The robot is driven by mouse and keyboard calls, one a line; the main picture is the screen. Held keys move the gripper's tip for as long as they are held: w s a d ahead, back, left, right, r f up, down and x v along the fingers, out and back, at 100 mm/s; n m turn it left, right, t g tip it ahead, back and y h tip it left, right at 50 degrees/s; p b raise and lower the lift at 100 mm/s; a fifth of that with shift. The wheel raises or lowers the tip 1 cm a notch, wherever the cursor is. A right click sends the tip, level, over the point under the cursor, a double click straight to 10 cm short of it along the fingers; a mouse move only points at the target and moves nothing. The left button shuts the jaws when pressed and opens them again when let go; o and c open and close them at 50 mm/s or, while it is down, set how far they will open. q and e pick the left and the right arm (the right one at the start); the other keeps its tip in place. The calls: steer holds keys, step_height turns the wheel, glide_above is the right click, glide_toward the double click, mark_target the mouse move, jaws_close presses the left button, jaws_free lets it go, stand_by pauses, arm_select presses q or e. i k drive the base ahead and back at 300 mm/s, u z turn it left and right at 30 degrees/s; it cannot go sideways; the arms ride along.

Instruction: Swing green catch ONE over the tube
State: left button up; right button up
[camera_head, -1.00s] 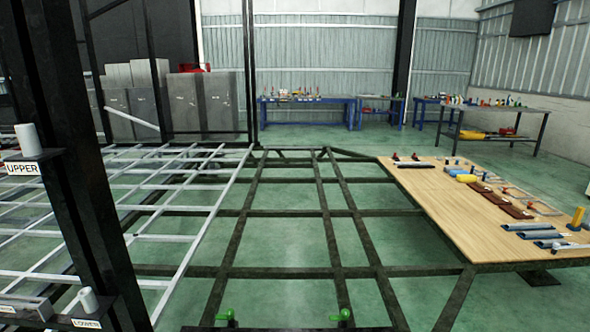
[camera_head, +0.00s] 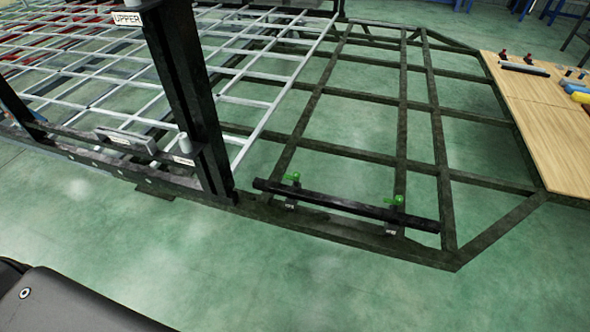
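A dark tube (camera_head: 340,204) lies along the near cross-member of the chassis frame, resting at two dark brackets. A green catch (camera_head: 292,178) stands at the left bracket and a second green catch (camera_head: 396,200) at the right bracket. Both show above the far side of the tube; neither visibly lies across it. Small labels sit below the brackets, too small to read, so I cannot tell which catch is ONE. Neither of my grippers is in view.
A black upright post (camera_head: 190,90) with an UPPER label (camera_head: 128,18) rises left of the tube. A pale grid (camera_head: 250,80) lies behind it. A wooden table (camera_head: 545,120) with parts stands at the right. The green floor (camera_head: 330,290) in front is clear.

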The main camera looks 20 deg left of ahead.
mark_target(296, 176)
steer(key=u, duration=1.35)
steer(key=i, duration=1.25)
steer(key=z, duration=2.6)
